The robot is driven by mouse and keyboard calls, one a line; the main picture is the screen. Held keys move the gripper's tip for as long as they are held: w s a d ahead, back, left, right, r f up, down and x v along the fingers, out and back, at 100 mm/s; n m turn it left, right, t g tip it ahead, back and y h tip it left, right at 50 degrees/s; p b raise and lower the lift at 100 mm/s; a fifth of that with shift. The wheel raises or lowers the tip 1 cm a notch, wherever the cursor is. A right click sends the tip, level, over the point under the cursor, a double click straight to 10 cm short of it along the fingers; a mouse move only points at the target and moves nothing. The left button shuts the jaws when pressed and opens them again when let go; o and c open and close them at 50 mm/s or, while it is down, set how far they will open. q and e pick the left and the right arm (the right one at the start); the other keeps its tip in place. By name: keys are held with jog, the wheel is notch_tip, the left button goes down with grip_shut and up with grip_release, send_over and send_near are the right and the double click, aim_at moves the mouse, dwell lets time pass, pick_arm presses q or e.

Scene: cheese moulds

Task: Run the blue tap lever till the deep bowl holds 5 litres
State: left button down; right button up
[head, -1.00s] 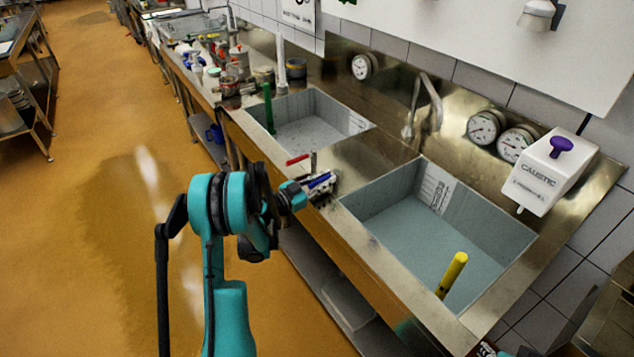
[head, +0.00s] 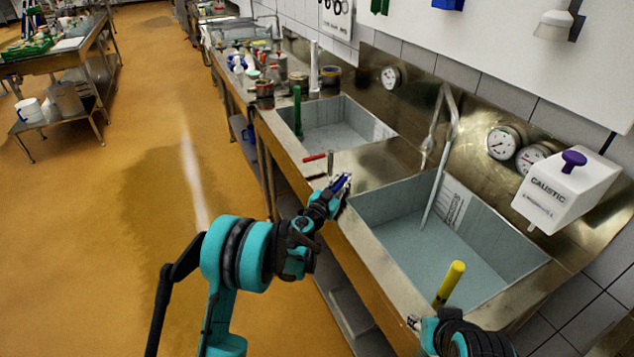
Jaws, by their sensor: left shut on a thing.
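The blue tap lever (head: 340,183) sits at the front edge of the sink unit, beside a red lever (head: 315,157). My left gripper (head: 341,187) is shut on the blue lever and partly hides it. A thin stream of water (head: 432,200) falls from the tall spout (head: 441,115) into the near sink bowl (head: 385,222). A marked scale plate (head: 454,203) is on that bowl's back wall; its figures are too small to read. A yellow standpipe (head: 449,284) stands in the bowl. My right gripper (head: 413,322) is at the bottom edge, mostly hidden.
The far sink bowl (head: 352,115) holds a green standpipe (head: 297,112). A white caustic dispenser (head: 566,190) with a purple knob hangs at the right. Round gauges (head: 502,142) are on the splashback. Jars and bottles crowd the far counter. The floor to the left is clear.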

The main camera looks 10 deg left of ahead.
dwell(0.3)
pick_arm(q)
jog(key=c, duration=1.5)
grip_release()
jog(key=shift+s, duration=0.1)
jog(key=v, duration=1.1)
jog(key=shift+s+a, duration=0.1)
jog(key=shift+s, duration=0.25)
